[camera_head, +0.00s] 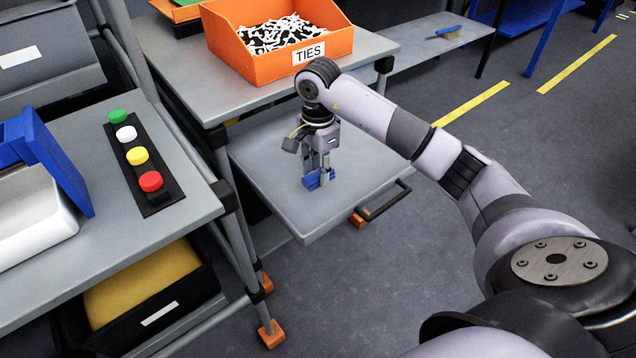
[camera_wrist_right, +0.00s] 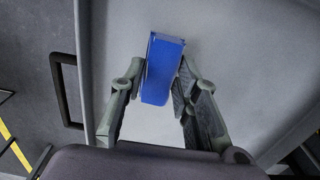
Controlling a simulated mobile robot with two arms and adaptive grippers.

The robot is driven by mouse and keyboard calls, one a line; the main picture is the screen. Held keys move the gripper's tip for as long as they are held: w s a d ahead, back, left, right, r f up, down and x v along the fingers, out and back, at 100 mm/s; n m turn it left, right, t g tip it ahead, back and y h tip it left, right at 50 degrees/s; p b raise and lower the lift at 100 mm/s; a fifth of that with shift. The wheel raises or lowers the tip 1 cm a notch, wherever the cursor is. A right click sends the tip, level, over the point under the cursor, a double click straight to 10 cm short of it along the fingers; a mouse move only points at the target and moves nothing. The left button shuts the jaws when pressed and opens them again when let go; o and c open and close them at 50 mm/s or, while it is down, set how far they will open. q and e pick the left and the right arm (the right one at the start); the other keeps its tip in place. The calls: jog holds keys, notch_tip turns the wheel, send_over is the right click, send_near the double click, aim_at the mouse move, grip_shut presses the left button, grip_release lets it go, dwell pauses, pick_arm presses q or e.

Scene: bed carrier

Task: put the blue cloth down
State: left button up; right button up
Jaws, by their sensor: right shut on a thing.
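My right gripper (camera_head: 318,176) is shut on the blue cloth (camera_head: 313,181), a small folded blue block. It is low over the grey pull-out shelf (camera_head: 270,190) below the bench with the orange bin. In the right wrist view the blue cloth (camera_wrist_right: 162,70) sits between the two fingers of the gripper (camera_wrist_right: 163,88), with the grey shelf surface behind it. I cannot tell whether the cloth touches the shelf. My left gripper is not in view.
An orange bin (camera_head: 225,50) labelled TIES stands on the bench above. The shelf has a dark handle (camera_head: 388,203) at its right front. On the left bench are a black button strip (camera_head: 155,195) with coloured buttons and a blue-lidded white box (camera_head: 30,215). The shelf's front area is clear.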

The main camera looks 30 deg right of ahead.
aim_at(318, 173)
notch_tip(318, 173, down, 4)
jog(key=shift+f+b, duration=0.1)
jog(key=shift+b, duration=0.25)
jog(key=shift+f, duration=0.15)
jog(key=o, duration=1.1)
